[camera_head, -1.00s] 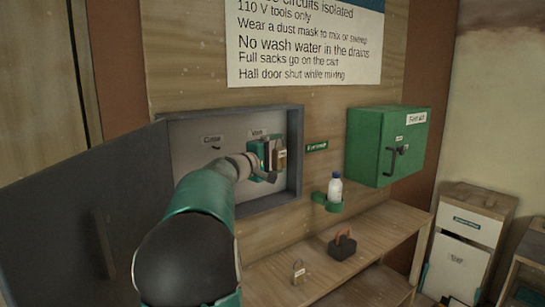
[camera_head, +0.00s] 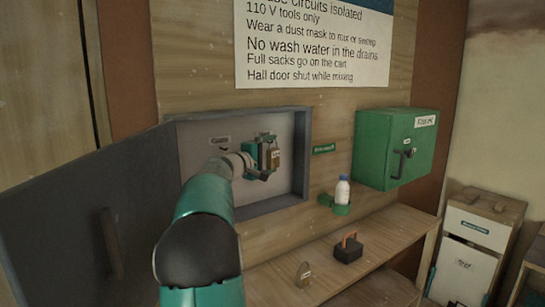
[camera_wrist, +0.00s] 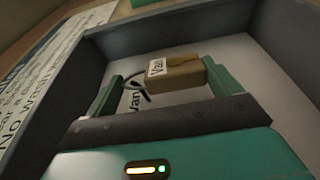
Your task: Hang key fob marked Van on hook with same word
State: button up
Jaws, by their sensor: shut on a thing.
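The key fob marked Van is a tan block with a white label (camera_wrist: 185,78). It sits between the green fingers of my gripper (camera_wrist: 165,86) in the wrist view. A dark curved piece, ring or hook, shows at its left end. The word Van also stands on the cabinet's back panel beside it. In the head view the fob (camera_head: 273,156) and my gripper (camera_head: 262,154) are inside the open wall cabinet (camera_head: 302,150), in front of the Van hook position, which is hidden. I cannot tell whether the ring is around the hook.
Another labelled hook (camera_head: 220,141) is left of my gripper. The grey cabinet door (camera_head: 90,215) stands open left.

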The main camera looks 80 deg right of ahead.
jog(key=shift+w+d, duration=0.45)
jog(key=shift+d, duration=0.05)
jog(key=shift+w+d+f, duration=0.35)
jog(key=shift+w+f, duration=0.05)
jog(key=shift+w, duration=0.1)
jog(key=o, duration=0.7)
